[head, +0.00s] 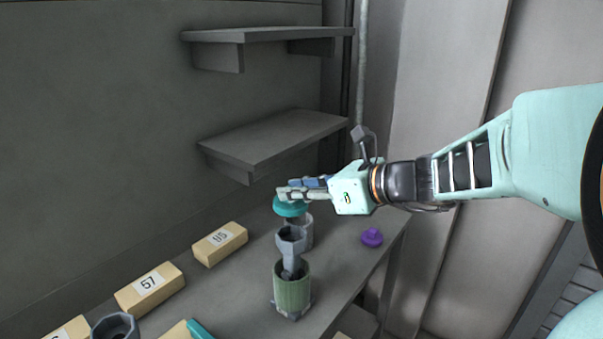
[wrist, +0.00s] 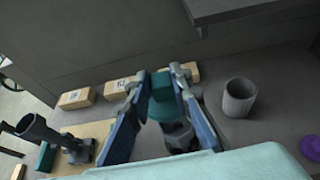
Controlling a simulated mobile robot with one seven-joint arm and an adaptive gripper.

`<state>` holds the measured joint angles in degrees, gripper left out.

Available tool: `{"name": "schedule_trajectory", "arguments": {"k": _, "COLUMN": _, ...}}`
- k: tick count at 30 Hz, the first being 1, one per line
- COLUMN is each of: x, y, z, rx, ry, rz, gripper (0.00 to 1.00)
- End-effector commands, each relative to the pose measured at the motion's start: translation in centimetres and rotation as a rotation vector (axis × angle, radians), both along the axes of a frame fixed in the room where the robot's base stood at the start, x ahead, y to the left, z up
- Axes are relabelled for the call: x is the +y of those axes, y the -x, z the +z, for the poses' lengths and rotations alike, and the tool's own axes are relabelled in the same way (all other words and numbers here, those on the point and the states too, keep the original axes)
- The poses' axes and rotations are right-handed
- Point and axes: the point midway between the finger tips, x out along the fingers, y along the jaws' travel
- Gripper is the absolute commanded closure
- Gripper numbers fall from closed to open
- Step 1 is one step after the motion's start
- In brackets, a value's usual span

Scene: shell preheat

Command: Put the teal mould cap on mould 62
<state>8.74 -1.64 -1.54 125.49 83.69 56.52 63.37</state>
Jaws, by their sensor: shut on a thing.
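My gripper (head: 286,193) is shut on the teal mould cap (head: 290,209), holding it above the bench. In the wrist view the cap (wrist: 163,86) sits between the two fingers (wrist: 157,82). A pale grey open cylinder (head: 306,232) stands below the cap in the head view; it shows apart, to the right of the fingers, in the wrist view (wrist: 239,98). A grey cup-topped piece (head: 290,242) stands in front of it, at a green cylinder (head: 292,288). I cannot read a 62 on any label, so which mould is 62 is unclear.
A purple cap (head: 372,237) lies on the bench at right. Blocks, one labelled 57 (head: 150,288) and another with a label hard to read (head: 220,244), line the wall side. Another grey mould (head: 115,326) is at front left. A shelf (head: 272,137) juts out above the bench.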

Motion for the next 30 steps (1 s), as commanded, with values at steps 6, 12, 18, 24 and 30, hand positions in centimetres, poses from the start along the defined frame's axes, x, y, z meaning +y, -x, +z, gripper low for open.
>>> {"name": "schedule_trajectory", "arguments": {"k": 6, "x": 0.1, "y": 0.0, "z": -1.1, "rx": 0.000, "ry": 0.000, "rz": 0.001, "gripper": 1.00}}
{"name": "schedule_trajectory", "arguments": {"k": 12, "x": 0.0, "y": 0.0, "z": -3.1, "rx": 0.000, "ry": 0.000, "rz": 0.001, "gripper": 1.00}}
{"name": "schedule_trajectory", "arguments": {"k": 18, "x": 0.0, "y": 0.0, "z": -5.1, "rx": -0.001, "ry": 0.001, "rz": 0.000, "gripper": 1.00}}
{"name": "schedule_trajectory", "arguments": {"k": 24, "x": 0.0, "y": 0.0, "z": -5.8, "rx": -0.001, "ry": 0.001, "rz": 0.000, "gripper": 1.00}}
{"name": "schedule_trajectory", "arguments": {"k": 30, "x": 0.0, "y": 0.0, "z": -5.7, "rx": -0.001, "ry": 0.001, "rz": 0.000, "gripper": 1.00}}
